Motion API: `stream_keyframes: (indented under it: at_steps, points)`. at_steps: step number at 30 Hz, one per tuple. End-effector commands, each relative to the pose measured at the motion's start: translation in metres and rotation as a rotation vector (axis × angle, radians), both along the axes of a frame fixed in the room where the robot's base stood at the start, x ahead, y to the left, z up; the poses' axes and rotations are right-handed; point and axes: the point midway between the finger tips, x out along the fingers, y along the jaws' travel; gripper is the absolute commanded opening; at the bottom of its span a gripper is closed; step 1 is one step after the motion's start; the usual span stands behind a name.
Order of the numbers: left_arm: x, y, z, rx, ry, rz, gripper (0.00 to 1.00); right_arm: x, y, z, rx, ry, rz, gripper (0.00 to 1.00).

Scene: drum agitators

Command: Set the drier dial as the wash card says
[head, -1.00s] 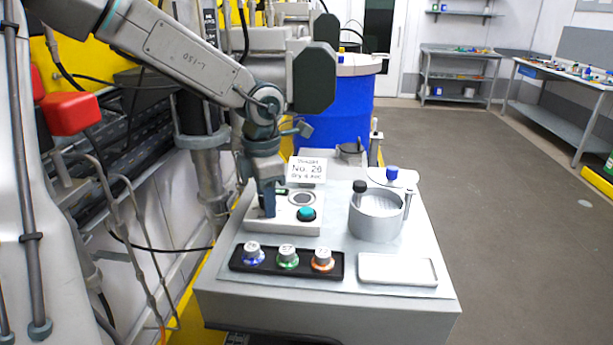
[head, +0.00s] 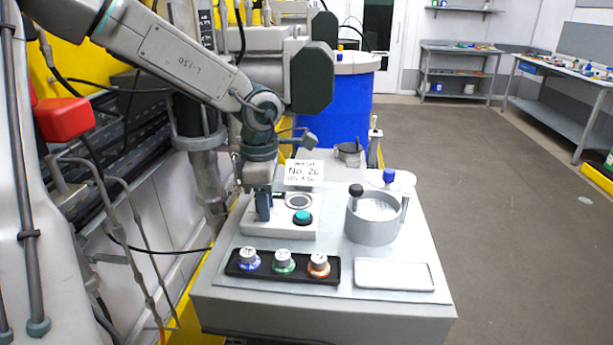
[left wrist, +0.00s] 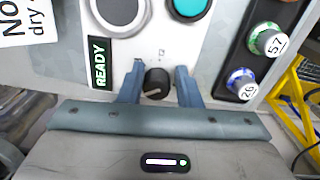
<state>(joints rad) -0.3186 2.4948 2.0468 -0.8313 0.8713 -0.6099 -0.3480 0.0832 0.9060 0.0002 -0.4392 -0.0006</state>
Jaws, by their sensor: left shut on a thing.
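The drier (head: 252,230) is a pale box with a round silver plate, a teal button (head: 303,217) and a lit READY display (left wrist: 100,63). Its dial (left wrist: 156,83) is a small black knob with a light pointer line, seen in the left wrist view. My left gripper (left wrist: 158,87) has one finger on each side of the dial and is shut on it. In the head view the left gripper (head: 263,208) comes down over the drier's left part and hides the dial. The wash card (head: 304,173) stands behind and reads No. 26; its dry line is too small to read surely.
A black tray (head: 331,281) in front holds three capped vials, including blue 26 (left wrist: 243,85) and green 57 (left wrist: 270,42). Right of the drier stand a grey pot (head: 371,226) and an empty white tray (head: 394,285). A blue drum (head: 345,105) stands behind.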

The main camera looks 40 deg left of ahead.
Motion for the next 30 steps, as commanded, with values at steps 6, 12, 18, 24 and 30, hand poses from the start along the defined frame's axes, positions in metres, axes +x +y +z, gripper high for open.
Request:
stream_keyframes:
  at_steps: [6, 12, 18, 24, 30]
  points:
    - [-0.005, -0.001, -0.005, 0.001, 0.021, -0.021, 0.36, -0.001, 0.0, -0.001, 0.0, -0.001, 0.0, 0.67]
    - [-0.006, -0.001, -0.005, 0.001, 0.021, -0.019, 0.4, -0.001, 0.0, -0.001, 0.0, -0.001, 0.0, 0.67]
    - [-0.005, -0.001, 0.001, 0.001, 0.019, -0.018, 0.4, -0.001, 0.0, 0.003, 0.0, 0.0, 0.0, 0.67]
    - [-0.003, -0.001, 0.023, 0.002, 0.012, -0.018, 0.4, -0.001, 0.0, 0.016, 0.0, 0.0, 0.0, 0.67]
    - [-0.002, -0.001, 0.045, 0.001, 0.008, -0.015, 0.4, -0.001, 0.0, 0.028, 0.0, 0.0, 0.0, 0.67]
